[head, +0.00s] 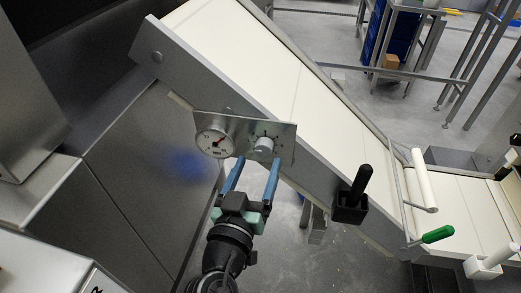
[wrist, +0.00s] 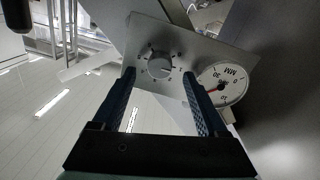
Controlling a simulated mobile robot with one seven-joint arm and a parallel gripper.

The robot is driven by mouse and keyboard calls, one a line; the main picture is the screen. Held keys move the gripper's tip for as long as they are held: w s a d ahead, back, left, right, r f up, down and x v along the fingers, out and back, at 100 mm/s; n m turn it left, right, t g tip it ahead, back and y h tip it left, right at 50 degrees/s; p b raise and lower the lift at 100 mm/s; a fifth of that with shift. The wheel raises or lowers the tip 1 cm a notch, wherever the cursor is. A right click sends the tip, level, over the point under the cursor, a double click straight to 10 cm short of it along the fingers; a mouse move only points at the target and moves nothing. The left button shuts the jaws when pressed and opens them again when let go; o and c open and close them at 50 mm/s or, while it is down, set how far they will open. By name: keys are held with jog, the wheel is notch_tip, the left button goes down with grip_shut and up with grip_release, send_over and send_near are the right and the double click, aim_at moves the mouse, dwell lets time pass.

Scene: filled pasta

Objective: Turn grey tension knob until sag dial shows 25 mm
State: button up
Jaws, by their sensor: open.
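The grey tension knob (head: 263,145) sits on a metal plate (head: 286,150) on the conveyor's side. It also shows in the wrist view (wrist: 159,65), ringed by small dark marks. The round white sag dial (head: 213,146) is left of the knob in the head view. In the wrist view the dial (wrist: 232,90) is tilted; its red needle points to the side near the 30 mark, but I cannot read the exact value. My gripper (head: 257,162) is open and empty, its blue fingers pointing at the plate. In the wrist view its fingertips (wrist: 159,75) lie either side of the knob, with visible gaps.
The pale conveyor belt (head: 235,50) slopes down to the right behind the plate. A black handle in a holder (head: 350,205) and a green-handled tool (head: 437,235) are to the right. A steel cabinet (head: 140,165) stands at left.

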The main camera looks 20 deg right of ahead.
aim_at(263, 152)
jog(key=shift+x, duration=1.65)
grip_shut()
